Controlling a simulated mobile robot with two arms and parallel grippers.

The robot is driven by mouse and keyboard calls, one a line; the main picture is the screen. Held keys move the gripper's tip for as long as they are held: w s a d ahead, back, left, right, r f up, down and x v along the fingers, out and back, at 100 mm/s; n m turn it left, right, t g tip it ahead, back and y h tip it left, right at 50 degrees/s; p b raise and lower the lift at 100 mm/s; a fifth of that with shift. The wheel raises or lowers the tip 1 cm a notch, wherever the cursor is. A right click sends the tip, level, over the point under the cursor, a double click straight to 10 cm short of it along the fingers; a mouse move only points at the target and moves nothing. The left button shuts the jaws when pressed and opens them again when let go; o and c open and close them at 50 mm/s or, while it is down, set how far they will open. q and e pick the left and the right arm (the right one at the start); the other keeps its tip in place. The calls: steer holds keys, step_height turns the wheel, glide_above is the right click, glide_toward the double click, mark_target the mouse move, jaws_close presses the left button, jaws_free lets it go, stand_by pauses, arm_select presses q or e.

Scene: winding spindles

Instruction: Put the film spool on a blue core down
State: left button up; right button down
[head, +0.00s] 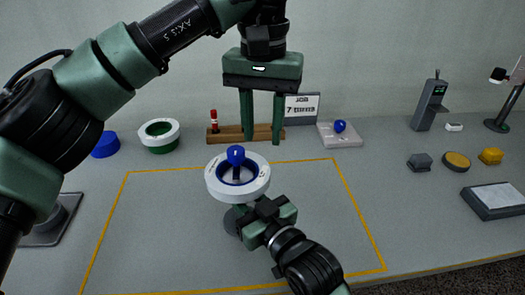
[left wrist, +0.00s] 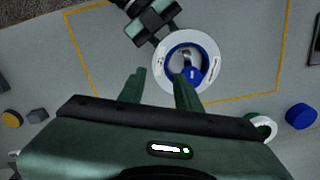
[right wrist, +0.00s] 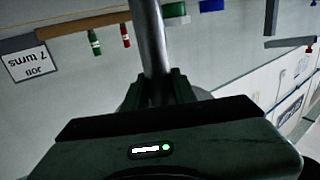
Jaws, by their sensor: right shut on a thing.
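The film spool, a white ring (head: 259,184) around a blue core, sits around an upright post topped by a blue knob (head: 236,155). In the left wrist view the spool (left wrist: 161,75) shows from above. Below it, my right gripper (head: 247,213) is shut on a grey post, which rises between its fingers in the right wrist view (right wrist: 150,45).
A yellow outline (head: 117,212) marks a mostly clear table area. Behind it stand a white spool on a green core (head: 159,146), a blue cylinder (head: 105,145), a wooden rack (head: 220,139), a job sign (head: 302,108) and a plate with another blue knob (head: 340,126). Small blocks (head: 490,156) lie right.

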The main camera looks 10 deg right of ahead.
arm_select(q)
step_height(320, 180, up, 3)
steer(key=shift+f, duration=0.15)
arm_select(e)
steer(key=c, duration=1.1)
jaws_free()
steer(key=shift+o, duration=0.2)
steer(key=shift+s, duration=0.1)
